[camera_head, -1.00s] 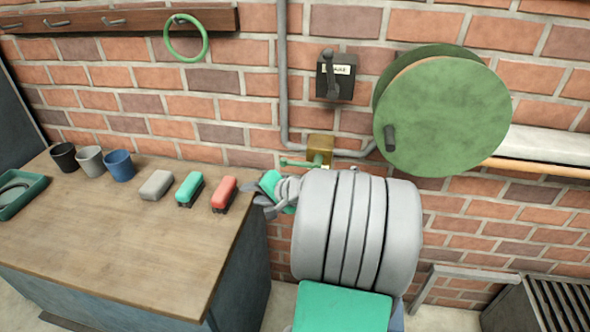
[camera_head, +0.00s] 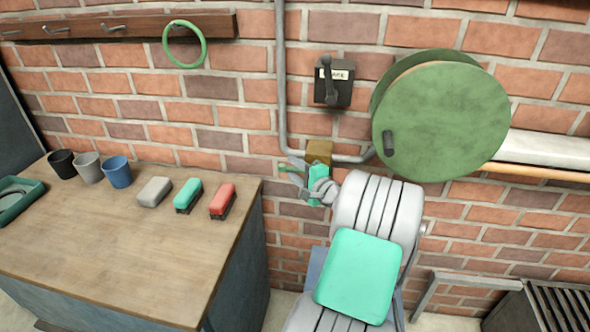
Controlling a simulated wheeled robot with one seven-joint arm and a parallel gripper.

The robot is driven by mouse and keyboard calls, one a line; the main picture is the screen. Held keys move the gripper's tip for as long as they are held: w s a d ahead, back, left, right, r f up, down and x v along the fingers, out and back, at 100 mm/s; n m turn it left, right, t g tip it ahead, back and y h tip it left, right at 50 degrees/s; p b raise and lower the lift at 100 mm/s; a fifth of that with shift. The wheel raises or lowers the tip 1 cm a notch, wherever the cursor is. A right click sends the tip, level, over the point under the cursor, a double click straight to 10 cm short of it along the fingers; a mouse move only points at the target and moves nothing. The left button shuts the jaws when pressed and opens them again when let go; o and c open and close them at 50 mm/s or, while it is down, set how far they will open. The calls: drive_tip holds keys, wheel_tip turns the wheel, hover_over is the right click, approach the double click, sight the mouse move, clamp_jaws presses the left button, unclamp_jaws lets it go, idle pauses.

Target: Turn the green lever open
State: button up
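The green lever (camera_head: 287,169) sticks out to the left from a brass valve body (camera_head: 319,153) on the pipe at the brick wall. Only a short piece of the lever shows; the rest is behind my gripper. My gripper (camera_head: 293,175) is at the lever, its fingers pointing left and toward the wall. The fingers look spread, one above and one below the lever, but they are small and partly hidden. I cannot tell whether they touch the lever.
A large green reel (camera_head: 445,115) juts from the wall at right. A workbench (camera_head: 110,225) at left bears cups and several coloured blocks. A green ring (camera_head: 185,45) hangs from a hook.

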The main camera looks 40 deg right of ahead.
clamp_jaws()
idle(1.4)
